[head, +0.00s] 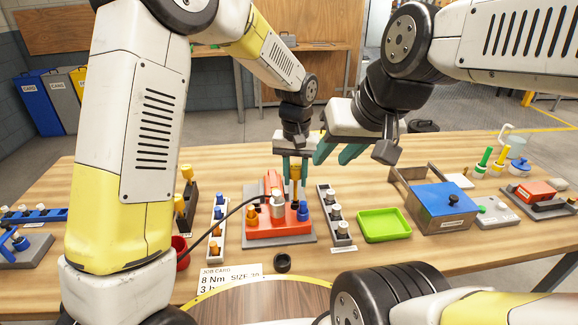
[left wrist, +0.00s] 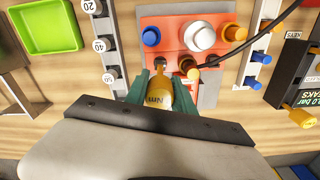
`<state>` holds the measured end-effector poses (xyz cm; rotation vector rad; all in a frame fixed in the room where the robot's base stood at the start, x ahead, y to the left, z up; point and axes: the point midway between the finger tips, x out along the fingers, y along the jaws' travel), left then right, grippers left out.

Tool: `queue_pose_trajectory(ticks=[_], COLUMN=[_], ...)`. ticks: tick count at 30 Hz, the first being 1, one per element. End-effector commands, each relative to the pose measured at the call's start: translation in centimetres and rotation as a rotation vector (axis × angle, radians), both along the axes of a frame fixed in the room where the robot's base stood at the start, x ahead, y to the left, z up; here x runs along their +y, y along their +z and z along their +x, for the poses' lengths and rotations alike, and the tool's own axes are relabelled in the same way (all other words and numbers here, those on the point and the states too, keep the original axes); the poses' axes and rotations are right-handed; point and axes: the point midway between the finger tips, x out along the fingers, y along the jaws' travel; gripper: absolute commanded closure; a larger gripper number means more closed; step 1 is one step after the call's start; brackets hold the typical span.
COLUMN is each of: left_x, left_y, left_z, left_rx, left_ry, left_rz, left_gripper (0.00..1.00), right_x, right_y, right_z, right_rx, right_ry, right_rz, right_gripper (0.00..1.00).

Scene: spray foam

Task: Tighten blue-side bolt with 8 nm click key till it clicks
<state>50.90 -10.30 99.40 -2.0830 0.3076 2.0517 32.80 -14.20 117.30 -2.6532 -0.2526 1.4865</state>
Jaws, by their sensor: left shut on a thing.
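A red block (head: 268,232) on a grey plate carries a blue cap (head: 303,211) at right, orange caps (head: 253,218) at left and a white dome (head: 277,205). The left wrist view shows the block (left wrist: 177,22) from the far side, with the blue cap (left wrist: 151,36) at left. My left gripper (head: 295,172) is shut on an upright yellow key (left wrist: 158,92) marked "Nm". Its tip is at the block's far edge on the blue side; the bolt under it is mostly hidden, and I cannot tell if it is seated. My right gripper (head: 338,153) is open and empty, up to the right.
A dark key rack (head: 187,210) and a blue-and-orange peg rack (head: 218,228) stand left of the block. A numbered socket rack (head: 335,215), green tray (head: 384,224) and blue-topped box (head: 443,205) stand right. A black cable (head: 225,215) reaches the block. A job card (head: 230,280) lies in front.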

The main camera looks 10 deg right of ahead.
Motion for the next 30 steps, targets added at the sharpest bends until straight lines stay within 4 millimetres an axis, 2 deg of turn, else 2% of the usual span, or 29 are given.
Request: queue_pose_trajectory(ticks=[30], left_x=[0.0], left_y=[-1.1], left_z=[0.0], left_rx=[0.0], left_ry=[0.0], left_rz=[0.0], left_gripper=[1.0], right_x=[0.0], right_y=[0.0], right_z=[0.0], right_rx=[0.0], right_ry=[0.0], right_rz=[0.0], right_gripper=[0.64])
